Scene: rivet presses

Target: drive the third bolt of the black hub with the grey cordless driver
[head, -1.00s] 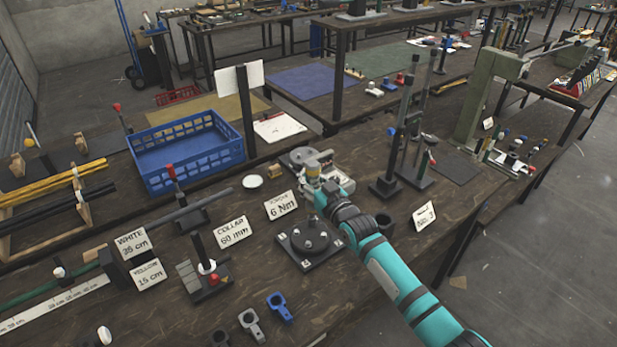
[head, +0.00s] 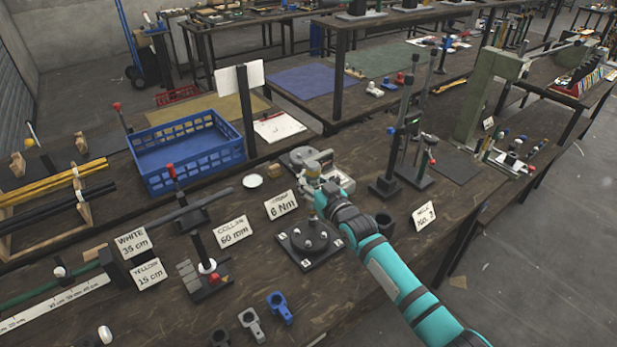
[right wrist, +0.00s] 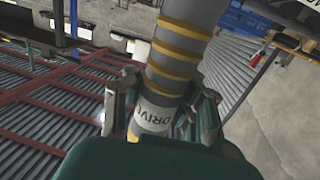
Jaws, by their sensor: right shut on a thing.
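The black hub (head: 310,235) sits on a dark square plate with small white corner marks, in the middle of the near table. Bolt heads show on it, but they are too small to tell which are driven. My right gripper (head: 324,188) is just behind the hub, above the table. It is shut on the grey driver, whose grey body with yellow bands (right wrist: 176,55) and partly hidden "DRIV" label fill the middle of the right wrist view. In the head view the driver (head: 319,203) is largely hidden by the gripper; contact with a bolt cannot be told. My left gripper is not in view.
A "6 Nm" card (head: 281,205) stands left of the hub. A dark cup (head: 384,223) and tall stands (head: 388,160) are to the right. A blue crate (head: 185,155) is at the back left.

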